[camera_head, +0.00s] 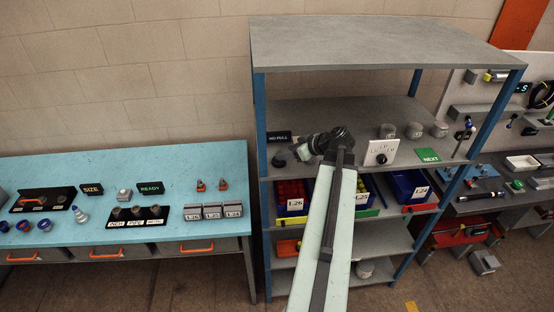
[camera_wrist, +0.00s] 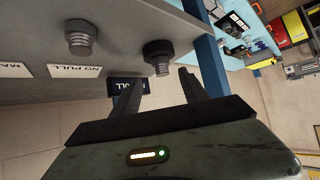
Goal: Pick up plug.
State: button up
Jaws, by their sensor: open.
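A black plug-like fitting (camera_wrist: 158,50) with a ridged, narrower end stands on the grey shelf in the wrist view, which shows the shelf upside down. My gripper (camera_wrist: 158,78) is open, its two dark fingers apart. The fitting appears just beyond the fingertips, roughly in line with the gap, and nothing is held. In the head view my gripper (camera_head: 299,152) is over the left part of the middle shelf. A dark round thing (camera_head: 279,160) beside it is probably the same fitting.
A grey threaded fitting (camera_wrist: 79,38) stands on the shelf beside the black one. A NO PULL sign (camera_head: 279,137) and a blue rack post (camera_head: 262,125) are close by. A white socket plate (camera_head: 381,153) is to the right. Bins (camera_head: 292,205) sit below.

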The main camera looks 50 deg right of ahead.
jog(key=b+x, duration=0.3)
jog(key=x, duration=0.2)
jog(key=shift+a, duration=0.2)
jog(key=shift+w, duration=0.2)
jog(key=shift+s+r, duration=0.1)
jog(key=shift+s, duration=0.05)
jog(key=shift+c, duration=0.3)
grip_shut()
